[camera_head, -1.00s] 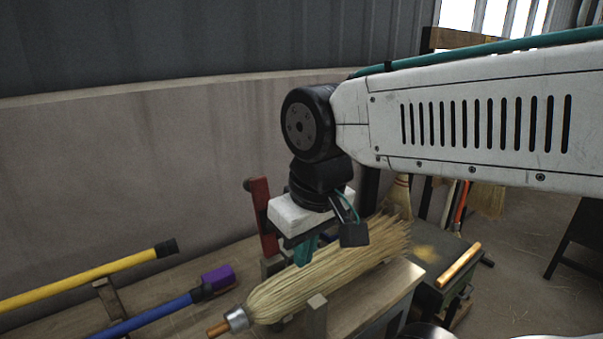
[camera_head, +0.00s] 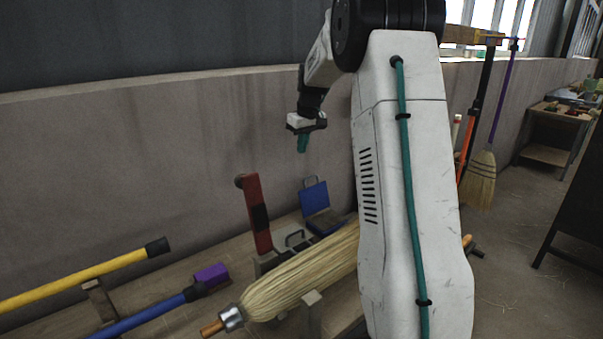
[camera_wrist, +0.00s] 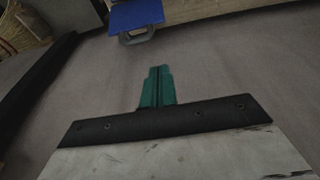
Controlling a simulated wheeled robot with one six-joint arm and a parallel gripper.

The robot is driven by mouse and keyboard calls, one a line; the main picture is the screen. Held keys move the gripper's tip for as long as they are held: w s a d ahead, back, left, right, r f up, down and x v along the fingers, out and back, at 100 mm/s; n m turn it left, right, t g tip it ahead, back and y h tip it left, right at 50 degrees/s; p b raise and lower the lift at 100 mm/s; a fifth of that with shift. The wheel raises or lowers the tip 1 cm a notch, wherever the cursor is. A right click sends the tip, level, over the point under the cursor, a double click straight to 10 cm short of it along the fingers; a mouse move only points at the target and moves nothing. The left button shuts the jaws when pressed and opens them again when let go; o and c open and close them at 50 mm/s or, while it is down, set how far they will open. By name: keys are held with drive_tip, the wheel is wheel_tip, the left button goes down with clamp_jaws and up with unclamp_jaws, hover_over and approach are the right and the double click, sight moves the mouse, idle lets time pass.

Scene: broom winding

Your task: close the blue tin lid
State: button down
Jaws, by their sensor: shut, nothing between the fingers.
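The blue tin (camera_head: 326,222) sits on the bench by the wall, beyond the broom head. Its blue lid (camera_head: 315,196) stands up, open, with a dark handle or catch at its top edge. In the wrist view the blue lid (camera_wrist: 135,15) shows at the top edge, with a grey loop handle below it; the rest of the tin is out of frame. My gripper (camera_head: 303,143) has teal fingers, shut and empty, pointing down. It hangs above the lid and slightly left of it in the head view, apart from it. The fingers also show in the wrist view (camera_wrist: 158,87).
A straw broom head (camera_head: 300,280) lies across the bench in front of the tin. A red upright lever (camera_head: 253,205) stands left of the tin. Yellow (camera_head: 85,275) and blue (camera_head: 150,318) handles lie at the left. The wall is close behind.

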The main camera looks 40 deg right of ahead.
drive_tip(key=d+f, duration=0.2)
hover_over(310, 193)
drive_tip(key=w, duration=0.4)
drive_tip(key=f, duration=0.9)
drive_tip(key=shift+s+a, duration=0.25)
